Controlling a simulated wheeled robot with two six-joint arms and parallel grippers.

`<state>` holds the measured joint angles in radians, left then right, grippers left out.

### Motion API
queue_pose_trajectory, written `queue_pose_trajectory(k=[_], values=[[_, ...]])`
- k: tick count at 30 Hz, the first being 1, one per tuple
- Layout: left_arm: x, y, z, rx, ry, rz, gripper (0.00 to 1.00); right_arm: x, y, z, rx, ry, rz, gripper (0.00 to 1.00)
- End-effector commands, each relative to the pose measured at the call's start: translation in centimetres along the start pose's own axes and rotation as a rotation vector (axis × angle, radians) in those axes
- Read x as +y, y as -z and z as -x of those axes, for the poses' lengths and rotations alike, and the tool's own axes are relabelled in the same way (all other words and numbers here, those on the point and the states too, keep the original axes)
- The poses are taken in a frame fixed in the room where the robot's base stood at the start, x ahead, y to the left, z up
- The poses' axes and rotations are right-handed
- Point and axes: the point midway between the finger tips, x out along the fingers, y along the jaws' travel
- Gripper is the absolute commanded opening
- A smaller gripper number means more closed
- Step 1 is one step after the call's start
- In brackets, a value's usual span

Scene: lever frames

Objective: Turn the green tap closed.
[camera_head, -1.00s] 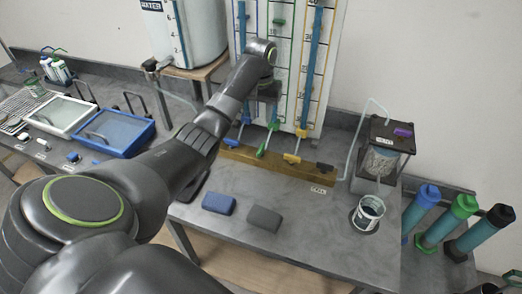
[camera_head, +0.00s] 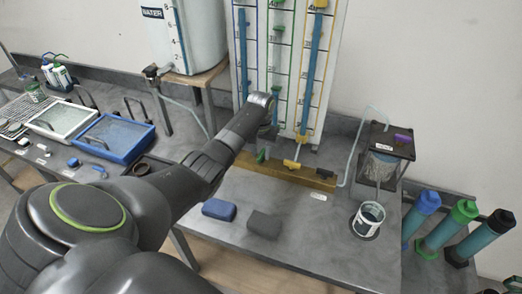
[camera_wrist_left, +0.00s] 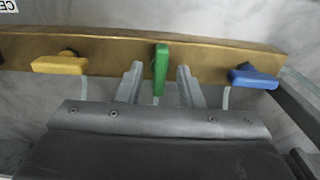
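The green tap (camera_wrist_left: 160,68) is on a brown wooden bar (camera_wrist_left: 215,60); its handle stands crosswise to the bar in the left wrist view. My left gripper (camera_wrist_left: 160,82) is open, with one finger on each side of the green handle and a visible gap to both. In the head view the green tap (camera_head: 262,156) shows just below my left gripper (camera_head: 268,135), whose fingers are mostly hidden there. My right gripper is not in view.
The yellow tap (camera_wrist_left: 60,65) and blue tap (camera_wrist_left: 254,77) flank the green one, handles roughly along the bar. A board with coloured tubes (camera_head: 290,60) stands behind. Blue (camera_head: 219,209) and grey (camera_head: 264,224) blocks lie in front; a cup (camera_head: 368,217) stands right.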

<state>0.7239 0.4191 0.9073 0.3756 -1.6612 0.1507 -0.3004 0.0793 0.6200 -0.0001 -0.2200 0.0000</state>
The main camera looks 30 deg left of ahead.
Motion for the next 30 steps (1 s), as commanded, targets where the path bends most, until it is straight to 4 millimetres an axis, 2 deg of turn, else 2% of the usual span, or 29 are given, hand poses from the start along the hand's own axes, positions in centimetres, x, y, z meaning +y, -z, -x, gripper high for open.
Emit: queue_pose_trajectory(k=[5, 12, 23, 30], values=[[0.0, 0.0, 0.0, 0.000, 0.000, 0.000, 0.32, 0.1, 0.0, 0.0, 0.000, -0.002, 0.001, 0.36], [0.0, 0.0, 0.0, 0.000, 0.000, 0.000, 0.01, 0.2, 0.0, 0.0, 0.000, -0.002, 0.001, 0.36], [0.0, 0.0, 0.1, 0.000, 0.000, -0.025, 0.00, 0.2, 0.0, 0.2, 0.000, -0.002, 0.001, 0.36], [0.0, 0.0, 0.3, -0.001, -0.001, -0.145, 0.00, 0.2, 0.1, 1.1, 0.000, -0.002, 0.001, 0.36]])
